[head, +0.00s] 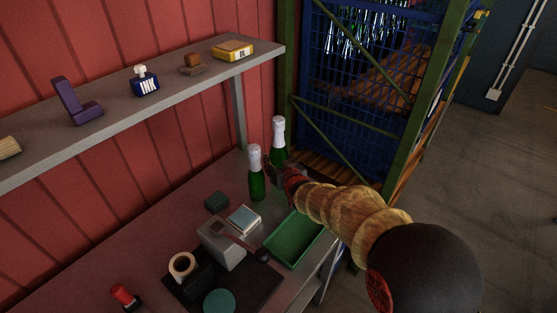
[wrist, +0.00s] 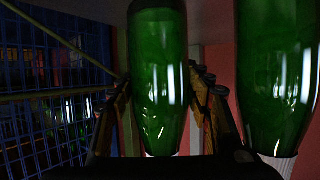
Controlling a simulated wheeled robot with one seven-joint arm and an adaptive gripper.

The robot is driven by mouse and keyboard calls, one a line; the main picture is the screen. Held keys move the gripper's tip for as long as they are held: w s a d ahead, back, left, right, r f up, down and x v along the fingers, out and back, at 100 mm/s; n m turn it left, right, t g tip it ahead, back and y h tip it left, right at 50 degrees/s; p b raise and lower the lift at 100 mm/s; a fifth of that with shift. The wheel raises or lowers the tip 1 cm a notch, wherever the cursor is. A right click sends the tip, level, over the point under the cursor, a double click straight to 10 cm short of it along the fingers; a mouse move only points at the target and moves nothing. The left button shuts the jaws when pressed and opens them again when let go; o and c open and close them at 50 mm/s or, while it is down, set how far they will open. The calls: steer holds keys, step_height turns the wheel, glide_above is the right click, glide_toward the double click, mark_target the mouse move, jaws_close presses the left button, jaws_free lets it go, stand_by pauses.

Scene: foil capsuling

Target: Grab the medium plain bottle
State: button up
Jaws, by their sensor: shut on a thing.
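Two green bottles with pale foil necks stand out at the far end of the workbench in the head view. My gripper (head: 281,168) is shut on the right one, the held bottle (head: 278,152), around its body. In the wrist view this bottle (wrist: 158,75) is between the two fingers, and the picture is upside down, with its pale neck at the bottom. The other green bottle (head: 256,183) stands upright just left of it, and shows at the right of the wrist view (wrist: 275,75). My gripper hides the held bottle's lower part, so I cannot tell if its base touches the bench.
A green tray (head: 271,251), grey box (head: 221,245), tape roll (head: 182,265) and red-capped item (head: 124,295) are on the bench (head: 150,247). The shelf (head: 113,111) above holds an ink bottle (head: 146,83) and other small items. A blue mesh cage (head: 372,65) stands behind.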

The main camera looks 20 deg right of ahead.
jaws_close()
steer(key=shift+w+r, duration=0.1)
steer(key=shift+r, duration=0.1)
stand_by(0.3)
